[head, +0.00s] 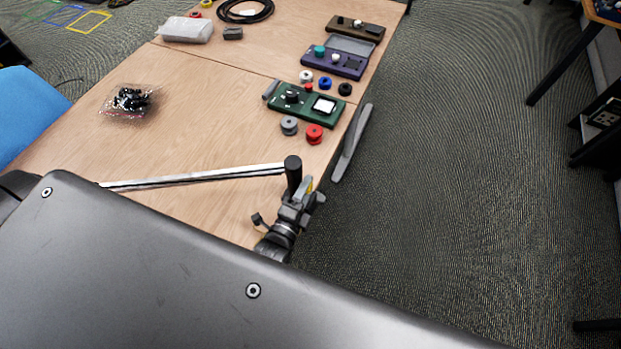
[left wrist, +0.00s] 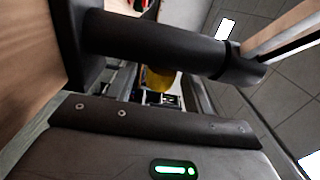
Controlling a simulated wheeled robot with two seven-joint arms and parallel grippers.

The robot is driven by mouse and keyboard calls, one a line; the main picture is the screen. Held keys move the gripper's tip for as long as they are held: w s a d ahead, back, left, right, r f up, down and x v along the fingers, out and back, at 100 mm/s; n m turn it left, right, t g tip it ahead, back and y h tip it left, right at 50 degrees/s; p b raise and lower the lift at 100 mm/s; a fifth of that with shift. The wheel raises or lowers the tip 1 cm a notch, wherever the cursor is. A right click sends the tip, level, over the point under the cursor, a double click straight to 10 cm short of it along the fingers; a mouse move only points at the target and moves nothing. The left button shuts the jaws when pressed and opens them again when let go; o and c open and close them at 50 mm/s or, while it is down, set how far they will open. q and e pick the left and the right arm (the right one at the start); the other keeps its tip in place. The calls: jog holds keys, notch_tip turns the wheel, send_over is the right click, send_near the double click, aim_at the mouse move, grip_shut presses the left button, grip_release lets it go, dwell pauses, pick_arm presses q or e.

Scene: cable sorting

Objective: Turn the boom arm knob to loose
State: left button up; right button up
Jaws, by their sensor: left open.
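The boom arm has a black upright post (head: 293,178) at the table's right edge, with a silver bar (head: 200,177) running left from its top. A small yellow part (head: 309,184), seemingly the knob, shows beside the post. My left gripper (head: 302,200) is at the post, open and close to the yellow part. In the left wrist view the black post (left wrist: 150,43) crosses in front of the camera, and the yellow knob (left wrist: 160,77) shows partly behind it, between the fingers. The knob's marks are hidden, and I cannot tell whether the fingers touch it.
A green device (head: 305,104), a red spool (head: 314,133) and a grey spool (head: 289,124) lie farther back on the wooden table (head: 190,135). A clear bag of black parts (head: 131,100) lies left. A grey panel of my own body hides the near table. Open carpet lies right.

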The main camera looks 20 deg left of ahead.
pick_arm(q)
jog(key=shift+w+d, duration=0.1)
jog(key=shift+w, duration=1.45)
